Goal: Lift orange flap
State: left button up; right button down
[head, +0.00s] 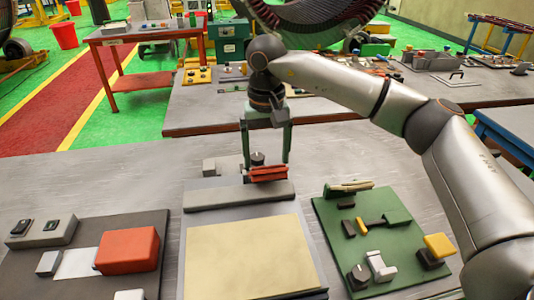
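My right gripper (266,160) hangs down near the middle of the head view, its two green fingers wide apart. A small orange-red bar (268,174) lies just below the fingertips, above the grey rear bar (238,196) of a flat cream panel (250,258). The bar is about as wide as the finger gap; I cannot tell whether the fingers touch it. A larger orange-red block (127,250) sits on a dark grey plate (60,270) at the left. I cannot tell which orange piece is the flap. My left gripper is not in view.
A green board (330,240) with several small parts, a yellow one (438,246) among them, lies to the right. A small dark knob (258,158) stands by the fingers. A second table (200,110) and a red workbench (125,36) are behind.

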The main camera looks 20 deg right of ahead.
jog(key=shift+c, duration=0.2)
grip_release()
jog(key=shift+w+d+f, duration=0.1)
jog(key=shift+w+f, duration=0.15)
jog(key=shift+w, duration=0.05)
jog(key=shift+o, duration=0.2)
jog(key=shift+w+f, duration=0.1)
jog(key=shift+w, duration=0.05)
jog(key=shift+r, duration=0.3)
notch_tip(320, 180, up, 12)
